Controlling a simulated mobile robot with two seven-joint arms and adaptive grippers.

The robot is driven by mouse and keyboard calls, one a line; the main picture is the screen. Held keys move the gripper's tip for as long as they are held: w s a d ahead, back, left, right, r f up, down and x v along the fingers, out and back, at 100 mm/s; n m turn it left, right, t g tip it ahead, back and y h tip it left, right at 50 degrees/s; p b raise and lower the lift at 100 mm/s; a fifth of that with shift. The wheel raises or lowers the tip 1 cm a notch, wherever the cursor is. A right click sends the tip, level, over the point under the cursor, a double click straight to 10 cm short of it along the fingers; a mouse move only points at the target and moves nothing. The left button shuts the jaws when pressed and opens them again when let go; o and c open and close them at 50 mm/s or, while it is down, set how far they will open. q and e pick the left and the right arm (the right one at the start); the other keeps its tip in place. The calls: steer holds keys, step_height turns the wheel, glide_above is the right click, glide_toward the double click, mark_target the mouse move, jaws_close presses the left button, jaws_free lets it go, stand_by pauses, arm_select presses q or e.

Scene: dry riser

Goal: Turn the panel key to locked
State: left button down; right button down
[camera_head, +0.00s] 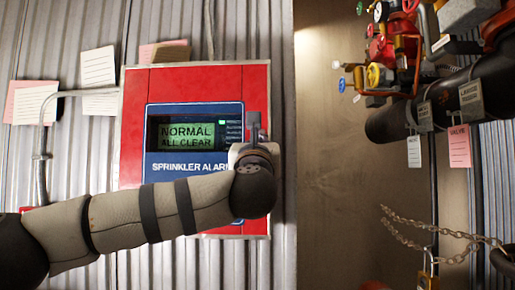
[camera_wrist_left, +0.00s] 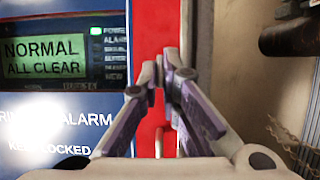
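The red sprinkler alarm panel (camera_head: 190,78) is on the corrugated wall. Its lit display (camera_head: 187,134) reads NORMAL, ALL CLEAR, with a green light beside it. My left gripper (camera_head: 254,122) is in front of the panel's right edge. A partly covered label ending in LOCKED (camera_wrist_left: 62,151) shows at lower left there. The panel key cannot be made out; my left arm and gripper cover the lower panel. My right gripper is out of view.
Right of the panel is a bare tan board (camera_head: 335,160). Further right are a dark pipe (camera_head: 440,113) with red and brass valves (camera_head: 385,60), hanging tags (camera_head: 459,147), a chain (camera_head: 430,232) and a padlock (camera_head: 427,281). Paper notes (camera_head: 98,82) hang at left.

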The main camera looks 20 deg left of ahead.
arm_select(q)
steer(key=shift+r, duration=0.1)
stand_by(0.3)
steer(key=c, duration=1.8)
jaws_free()
steer(key=v, duration=1.2)
steer(key=shift+r, duration=0.15)
